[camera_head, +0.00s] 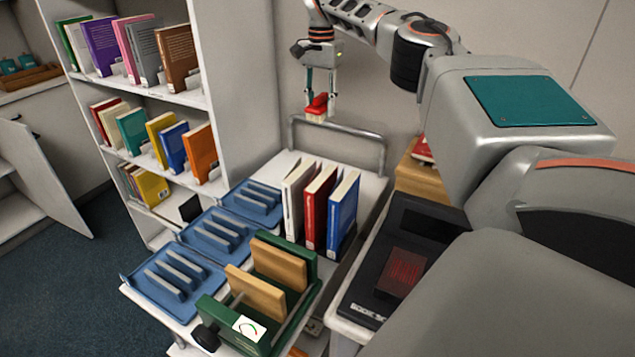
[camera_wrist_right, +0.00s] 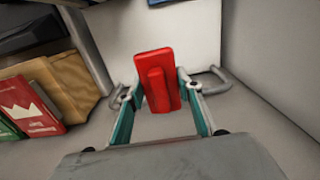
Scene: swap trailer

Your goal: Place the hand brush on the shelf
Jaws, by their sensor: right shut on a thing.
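The hand brush (camera_head: 317,106) is small and red with a pale underside. My right gripper (camera_head: 320,92) is shut on it and holds it in the air, above and behind the cart's handle rail. In the right wrist view the red brush (camera_wrist_right: 157,80) sits between the two teal-lined fingers (camera_wrist_right: 158,98). A white shelf unit (camera_head: 222,80) stands at the left with rows of books on its boards. Which shelf the task means cannot be told. My left gripper is not in view.
A white cart (camera_head: 283,163) holds blue racks (camera_head: 205,237), three upright books (camera_head: 318,208) and a green press with wooden boards (camera_head: 262,292). A black device (camera_head: 385,270) stands right of it. A cardboard box (camera_wrist_right: 78,85) shows in the wrist view. A cabinet door (camera_head: 42,178) hangs open at left.

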